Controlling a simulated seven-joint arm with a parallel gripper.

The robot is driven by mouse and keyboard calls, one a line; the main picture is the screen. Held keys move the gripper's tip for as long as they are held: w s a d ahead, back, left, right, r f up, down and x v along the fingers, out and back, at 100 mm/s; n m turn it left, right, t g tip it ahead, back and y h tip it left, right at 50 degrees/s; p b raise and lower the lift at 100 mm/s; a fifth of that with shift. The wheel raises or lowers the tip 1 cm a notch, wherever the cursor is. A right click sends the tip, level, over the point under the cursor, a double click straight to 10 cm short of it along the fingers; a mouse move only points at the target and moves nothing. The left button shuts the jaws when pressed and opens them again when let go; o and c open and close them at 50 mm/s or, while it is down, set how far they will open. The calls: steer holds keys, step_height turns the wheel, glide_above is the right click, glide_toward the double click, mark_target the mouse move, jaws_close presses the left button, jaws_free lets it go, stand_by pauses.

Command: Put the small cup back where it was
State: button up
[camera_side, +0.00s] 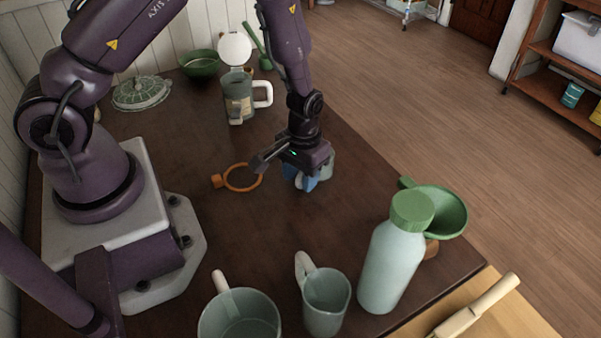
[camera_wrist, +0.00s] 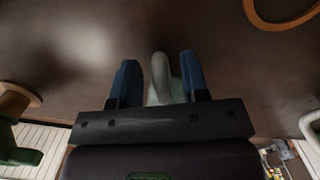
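A small pale green cup (camera_side: 327,167) is at my gripper (camera_side: 306,183), low over the middle of the dark table, mostly hidden behind the gripper. In the wrist view, my gripper's blue fingers (camera_wrist: 160,75) stand apart on either side of the cup's pale curved handle (camera_wrist: 161,66). Only a little of the cup's body shows below the handle. I cannot tell whether the fingers press on the cup, or whether it touches the table.
An orange ring (camera_side: 259,183) lies left of my gripper. A pale jug (camera_side: 325,305), a larger cup (camera_side: 240,322), a green-capped bottle (camera_side: 392,262) and a green funnel-like bowl (camera_side: 452,207) stand in front. Bare table lies between.

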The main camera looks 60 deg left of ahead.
steer(key=s+r+m+t, duration=0.2)
steer(key=s+r+t, duration=0.1)
steer(key=r, duration=2.1)
steer(key=s+r+m+t, duration=0.2)
steer(key=s+r+t, duration=0.1)
steer(key=s+r, duration=0.6)
steer(key=shift+s+a, duration=0.25)
steer(key=shift+s, duration=0.5)
